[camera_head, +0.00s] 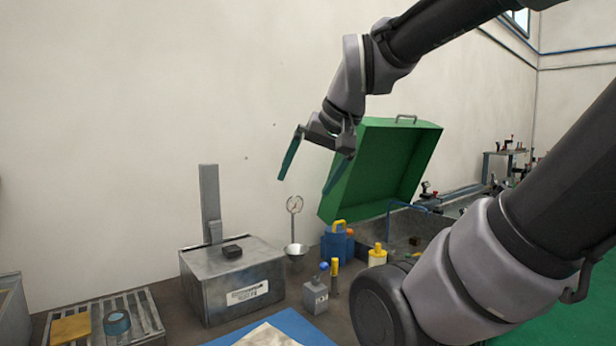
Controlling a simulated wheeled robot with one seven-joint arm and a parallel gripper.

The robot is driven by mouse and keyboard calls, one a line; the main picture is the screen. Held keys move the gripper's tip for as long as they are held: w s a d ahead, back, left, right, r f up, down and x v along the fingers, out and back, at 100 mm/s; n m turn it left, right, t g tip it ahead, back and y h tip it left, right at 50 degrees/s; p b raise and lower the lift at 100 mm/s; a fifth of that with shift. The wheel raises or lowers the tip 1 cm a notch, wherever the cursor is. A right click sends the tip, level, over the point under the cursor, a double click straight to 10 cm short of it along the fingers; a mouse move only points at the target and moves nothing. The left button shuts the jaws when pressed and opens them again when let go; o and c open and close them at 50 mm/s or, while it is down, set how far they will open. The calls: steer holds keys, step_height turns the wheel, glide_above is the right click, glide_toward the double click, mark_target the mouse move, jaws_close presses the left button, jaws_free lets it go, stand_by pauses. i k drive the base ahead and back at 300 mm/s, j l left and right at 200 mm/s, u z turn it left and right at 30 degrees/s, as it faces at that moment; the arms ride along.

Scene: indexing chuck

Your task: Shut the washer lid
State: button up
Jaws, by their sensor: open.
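The washer lid (391,166) is a green, box-like cover with a metal handle (406,118) on its top edge. It stands raised and tilted over a grey metal washer tub (403,226), which is partly hidden by my arm. My gripper (306,184) is open, with its two teal fingers pointing down and spread apart. It is in front of the lid's left side in the picture, with the right finger overlapping the lid's left edge. I cannot tell whether that finger touches the lid. Nothing is between the fingers.
A grey metal box (232,278) stands left of the washer. A slatted tray (148,312) lies at lower left. The wall above the bench is clear.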

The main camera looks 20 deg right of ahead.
mark_target(393, 157)
steer(key=l+z, duration=0.15)
steer(key=z, duration=0.2)
steer(key=j+z, duration=0.15)
steer(key=z, duration=0.8)
steer(key=i+l, duration=0.5)
steer(key=l, duration=0.15)
steer(key=i+l, duration=0.5)
steer(key=l, duration=0.15)
steer(key=i+l+u, duration=0.25)
steer(key=i+l, duration=0.15)
steer(key=l, duration=0.2)
steer(key=i+l+u, duration=0.1)
steer(key=l, duration=0.2)
steer(key=i+l+u, duration=0.25)
steer(key=i+l, duration=0.15)
steer(key=l, duration=0.25)
